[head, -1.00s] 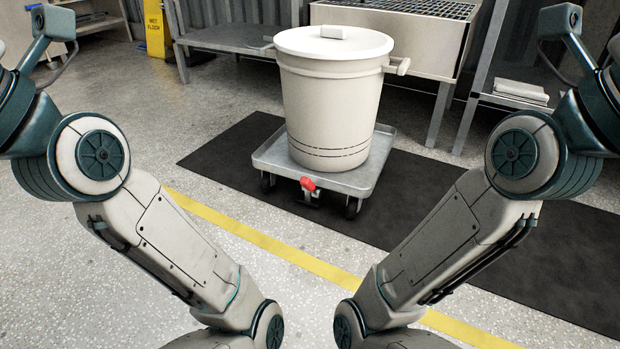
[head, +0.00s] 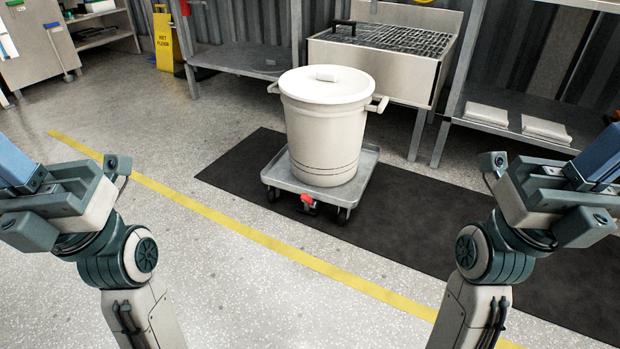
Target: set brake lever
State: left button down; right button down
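The red brake lever (head: 307,200) sticks out low at the front edge of a grey wheeled dolly (head: 328,200). Its exact angle is too small to tell. A large cream bin with a lid (head: 325,125) stands upright on the dolly. My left gripper (head: 40,205) is at the left edge of the head view, and my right gripper (head: 570,200) is at the right edge. Both are well apart from the lever and the dolly. Their fingertips are not clearly visible, so their opening cannot be told.
The dolly stands on a black mat (head: 430,220). A yellow floor line (head: 240,230) crosses in front of it, with bare floor around. Behind are a steel sink with a grate (head: 390,60), a shelf with folded items (head: 490,115) and a yellow wet-floor sign (head: 165,40).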

aim_at(309, 201)
jog(key=i+l+z, duration=0.15)
jog(key=i, duration=0.3)
jog(key=i+l+z, duration=0.2)
jog(key=i, duration=0.3)
jog(key=j, duration=0.1)
